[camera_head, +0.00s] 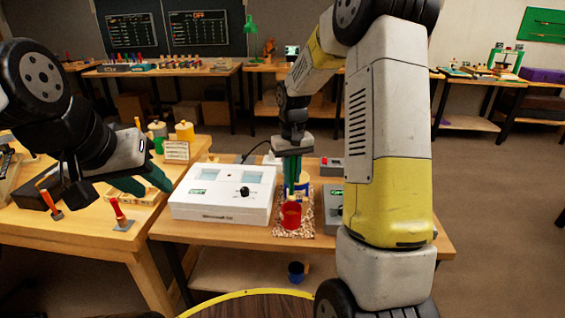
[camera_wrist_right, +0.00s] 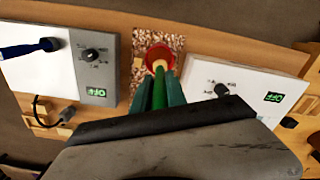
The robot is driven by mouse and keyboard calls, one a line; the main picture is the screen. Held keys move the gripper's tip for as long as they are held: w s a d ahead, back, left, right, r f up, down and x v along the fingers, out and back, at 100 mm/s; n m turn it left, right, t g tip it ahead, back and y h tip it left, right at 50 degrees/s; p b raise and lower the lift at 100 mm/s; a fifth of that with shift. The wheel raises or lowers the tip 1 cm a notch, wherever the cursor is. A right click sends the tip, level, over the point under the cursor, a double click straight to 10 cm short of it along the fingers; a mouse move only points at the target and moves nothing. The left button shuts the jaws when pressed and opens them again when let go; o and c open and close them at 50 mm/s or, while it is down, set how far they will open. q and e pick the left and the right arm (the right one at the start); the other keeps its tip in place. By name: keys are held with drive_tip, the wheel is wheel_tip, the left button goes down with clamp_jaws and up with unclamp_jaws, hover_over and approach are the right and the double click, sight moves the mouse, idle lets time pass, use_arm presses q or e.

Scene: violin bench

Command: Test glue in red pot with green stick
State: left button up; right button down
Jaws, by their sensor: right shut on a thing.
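The red pot (camera_head: 291,215) stands on a speckled mat (camera_head: 309,226) to the right of a white machine. In the right wrist view the red pot (camera_wrist_right: 151,53) is straight ahead of the fingers. My right gripper (camera_head: 293,178) is shut on the green stick (camera_wrist_right: 159,88), which points at the pot. The stick's pale tip overlaps the pot's mouth in that view; how deep it is, I cannot tell. My left gripper (camera_head: 146,184) is open and empty, above the left table, away from the pot.
The white machine (camera_head: 222,194) with a dial is close left of the pot, and a grey-white box (camera_head: 334,207) is close right. A blue pot (camera_head: 296,271) is on the lower shelf.

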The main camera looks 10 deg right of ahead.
sight(292, 195)
drive_tip(key=shift+f, duration=4.6)
drive_tip(key=shift+r, duration=0.1)
wheel_tip(292, 195, up, 12)
drive_tip(key=shift+r, duration=0.25)
